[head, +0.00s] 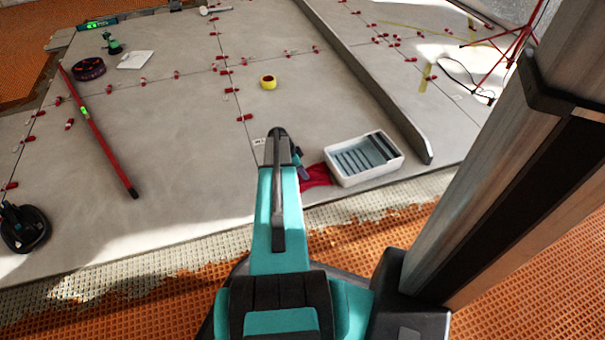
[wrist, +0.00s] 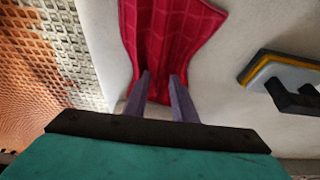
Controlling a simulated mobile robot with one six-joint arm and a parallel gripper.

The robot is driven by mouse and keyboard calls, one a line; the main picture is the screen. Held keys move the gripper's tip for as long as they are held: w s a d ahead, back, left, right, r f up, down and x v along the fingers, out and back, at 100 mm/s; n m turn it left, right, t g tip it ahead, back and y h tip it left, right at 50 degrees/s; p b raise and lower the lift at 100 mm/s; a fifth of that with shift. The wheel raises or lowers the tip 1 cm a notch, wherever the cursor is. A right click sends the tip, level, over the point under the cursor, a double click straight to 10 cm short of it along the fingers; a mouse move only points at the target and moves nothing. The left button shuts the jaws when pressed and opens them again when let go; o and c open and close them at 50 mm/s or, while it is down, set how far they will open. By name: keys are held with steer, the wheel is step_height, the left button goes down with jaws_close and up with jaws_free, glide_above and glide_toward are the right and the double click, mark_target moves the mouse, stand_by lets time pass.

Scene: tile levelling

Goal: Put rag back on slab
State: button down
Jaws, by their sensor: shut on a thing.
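The red rag (head: 317,176) shows in the head view between my gripper (head: 301,168) and the left side of a white tray. In the wrist view the rag (wrist: 172,40) spreads out with creases ahead of my gripper (wrist: 160,82). My two fingers are shut on the rag's near end. The pale grey slab (head: 185,165) lies under this area, and it also shows beside the rag in the wrist view (wrist: 240,35). The rag is over or on the slab near its front edge; I cannot tell how much of it touches. My arm hides part of this spot in the head view.
The white tray (head: 387,172) with blue-grey ribs stands close on the right. A float with a black handle (wrist: 295,97) lies right of the rag. Orange matting (head: 400,232) borders the slab's front edge.

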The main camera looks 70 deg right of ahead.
stand_by(0.3)
steer(key=c, duration=1.5)
jaws_free()
steer(key=shift+f, duration=0.1)
steer(key=shift+o, duration=0.2)
steer(key=p+v, duration=0.5)
steer(key=v, duration=0.7)
